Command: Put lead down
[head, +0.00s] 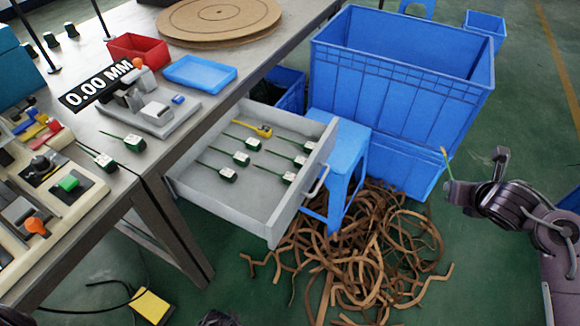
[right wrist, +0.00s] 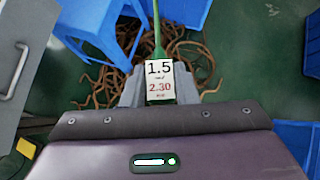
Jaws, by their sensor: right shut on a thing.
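My right gripper (head: 458,190) is at the right of the head view, in the air right of the blue crates. It is shut on a lead (head: 445,163), whose thin green cable sticks up from the jaws. In the right wrist view the lead (right wrist: 160,82) shows a label reading 1.5 and 2.30 between the fingers. The open grey drawer (head: 262,212) under the bench holds several leads with white-and-green ends and one yellow lead (head: 252,128). More leads lie on the bench, such as one at its front (head: 134,142). My left gripper is not seen.
A large blue crate (head: 400,70) stands behind the drawer on another crate. A blue stool (head: 338,160) is beside the drawer, with brown strips (head: 360,250) heaped on the floor. The bench holds a red bin (head: 138,47), a blue tray (head: 200,73) and a 0.00 MM display (head: 97,84).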

